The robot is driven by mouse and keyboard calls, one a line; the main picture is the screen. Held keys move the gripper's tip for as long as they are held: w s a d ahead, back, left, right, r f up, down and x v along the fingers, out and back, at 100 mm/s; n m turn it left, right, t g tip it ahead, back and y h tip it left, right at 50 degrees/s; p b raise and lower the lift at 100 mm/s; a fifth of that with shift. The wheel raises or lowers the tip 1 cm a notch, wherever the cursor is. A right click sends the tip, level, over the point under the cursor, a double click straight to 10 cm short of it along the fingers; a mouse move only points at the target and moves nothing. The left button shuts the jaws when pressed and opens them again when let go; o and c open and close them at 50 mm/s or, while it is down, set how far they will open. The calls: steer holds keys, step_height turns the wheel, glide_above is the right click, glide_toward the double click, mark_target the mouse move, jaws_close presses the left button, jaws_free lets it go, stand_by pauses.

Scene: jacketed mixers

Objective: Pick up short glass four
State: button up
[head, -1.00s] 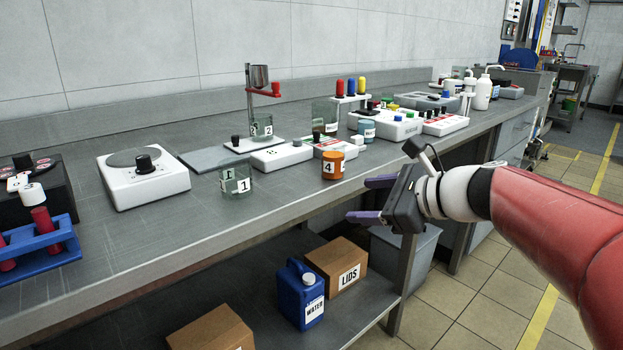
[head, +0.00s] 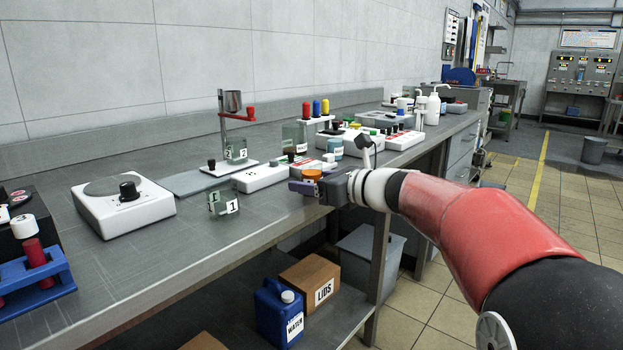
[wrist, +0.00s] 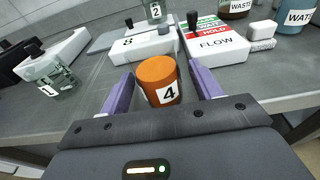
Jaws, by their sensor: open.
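Short glass four (wrist: 157,78) is a short orange container with a white label reading 4. It stands upright on the grey bench near the front edge. In the wrist view my gripper (wrist: 163,90) is open, with one purple finger on each side of the glass. Contact between the fingers and the glass cannot be told. In the head view the orange top of the glass (head: 312,175) shows just behind my gripper (head: 304,188), which hides most of its body.
Glass one (head: 222,203) stands to the left on the bench (head: 140,262). A white block marked 8 (wrist: 146,46) and a HOLD/FLOW box (wrist: 214,45) stand close behind the orange glass. The bench's front edge is close.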

steer(key=shift+w+a, duration=0.2)
steer(key=shift+a, duration=0.05)
steer(key=c, duration=1.2)
steer(key=shift+r, duration=0.1)
step_height(320, 180, up, 20)
steer(key=p, duration=0.2)
steer(key=shift+p, duration=0.3)
